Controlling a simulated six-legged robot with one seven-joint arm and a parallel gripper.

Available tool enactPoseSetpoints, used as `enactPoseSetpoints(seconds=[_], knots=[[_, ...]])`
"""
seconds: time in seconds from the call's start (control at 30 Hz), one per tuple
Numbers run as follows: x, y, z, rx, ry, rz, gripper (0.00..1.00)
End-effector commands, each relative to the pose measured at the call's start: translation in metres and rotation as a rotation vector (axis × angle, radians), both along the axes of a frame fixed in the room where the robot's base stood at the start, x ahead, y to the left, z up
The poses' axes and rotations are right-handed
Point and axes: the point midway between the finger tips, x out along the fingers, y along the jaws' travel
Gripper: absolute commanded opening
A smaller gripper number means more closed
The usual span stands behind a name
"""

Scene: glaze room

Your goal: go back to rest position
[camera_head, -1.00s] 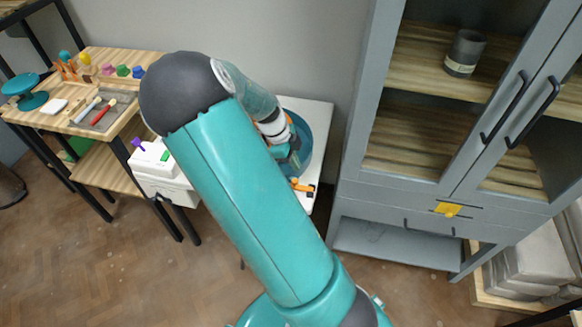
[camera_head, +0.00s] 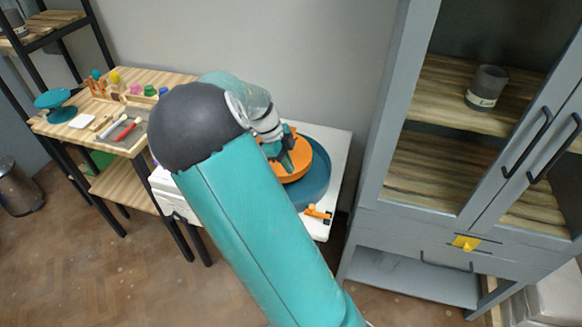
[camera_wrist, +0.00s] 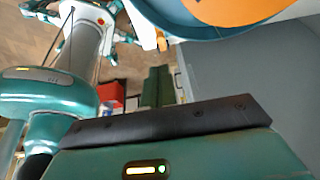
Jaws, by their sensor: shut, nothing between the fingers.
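My gripper (camera_head: 296,163) shows small in the head view, past the bend of my teal arm. It looks to be above an orange round piece (camera_head: 290,177) in a blue basin (camera_head: 318,183) on a white-topped stand (camera_head: 340,150). The gap between them cannot be judged. No object shows in my gripper, and its fingertips are partly hidden. In the wrist view a dark bar and teal casing of mine fill the lower part. The blue basin (camera_wrist: 190,25) and orange piece (camera_wrist: 235,8) show at the top edge there.
A grey cabinet (camera_head: 395,215) with a cup (camera_head: 487,88) on its shelf stands right of the stand. A wooden worktable (camera_head: 165,80) with tools and small coloured pots is at left. A bin (camera_head: 20,188) stands far left. The floor (camera_head: 110,270) in front is clear.

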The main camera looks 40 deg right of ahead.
Motion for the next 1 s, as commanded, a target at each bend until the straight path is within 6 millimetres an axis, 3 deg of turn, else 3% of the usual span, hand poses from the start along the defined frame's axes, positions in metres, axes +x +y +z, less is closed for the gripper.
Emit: enactPoseSetpoints(seconds=[0.37, 0.53, 0.67, 1.0], knots=[[0.000, 0.002, 0.000, 0.003, -0.001, 0.001, 0.00], [-0.005, 0.012, 0.007, 0.071, -0.013, 0.088, 0.00], [-0.015, 0.034, 0.023, 0.189, -0.046, 0.275, 0.00], [-0.051, 0.101, 0.083, 0.392, -0.177, 0.936, 0.00]])
